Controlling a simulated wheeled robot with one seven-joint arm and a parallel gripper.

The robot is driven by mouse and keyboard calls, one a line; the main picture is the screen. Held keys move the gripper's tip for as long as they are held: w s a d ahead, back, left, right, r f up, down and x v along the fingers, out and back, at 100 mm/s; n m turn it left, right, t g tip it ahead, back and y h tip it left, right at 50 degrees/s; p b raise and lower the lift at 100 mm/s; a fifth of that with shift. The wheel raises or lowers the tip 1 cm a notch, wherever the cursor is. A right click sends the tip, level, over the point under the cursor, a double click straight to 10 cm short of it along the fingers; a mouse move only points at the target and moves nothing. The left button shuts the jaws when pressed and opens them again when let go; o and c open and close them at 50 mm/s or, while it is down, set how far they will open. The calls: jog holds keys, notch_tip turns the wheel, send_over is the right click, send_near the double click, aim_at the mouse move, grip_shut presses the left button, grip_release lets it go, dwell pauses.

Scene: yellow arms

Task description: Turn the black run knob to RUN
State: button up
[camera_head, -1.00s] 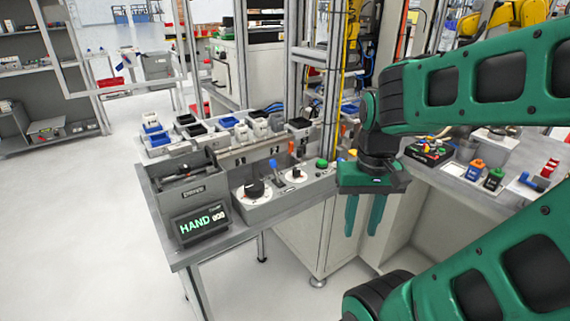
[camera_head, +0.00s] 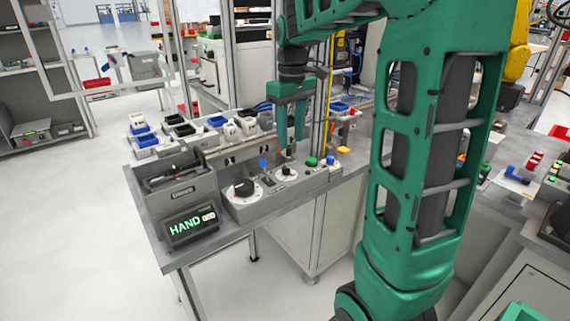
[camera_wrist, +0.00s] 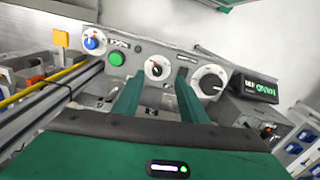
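The grey control panel (camera_head: 268,198) has two black knobs on white dials. The larger black knob (camera_head: 244,188) is at its left, and the smaller black knob (camera_head: 286,171) is near its middle. In the wrist view they show as the larger knob (camera_wrist: 211,83) and the smaller knob (camera_wrist: 157,69). I cannot read which one is marked RUN. My gripper (camera_head: 291,147) points down above the panel near the smaller knob. Its fingers (camera_wrist: 156,84) are apart and empty, with the smaller dial showing between and beyond the tips.
A green button (camera_wrist: 117,58) and a blue-and-red knob (camera_wrist: 92,41) sit on the same panel. A blue-tipped lever (camera_head: 263,164) stands between the dials. A display (camera_head: 193,223) reads HAND. Small bins (camera_head: 180,129) stand behind.

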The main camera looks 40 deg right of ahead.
aim_at(286, 166)
jog(key=shift+n, duration=0.4)
jog(key=f, duration=0.3)
jog(key=w+f, duration=0.1)
jog(key=f, duration=0.3)
jog(key=w+f, duration=0.1)
jog(key=f, duration=0.2)
jog(key=shift+w+f, duration=0.15)
jog(key=shift+f, duration=0.15)
jog(key=shift+c, duration=0.4)
grip_shut()
jog(key=shift+d, duration=0.15)
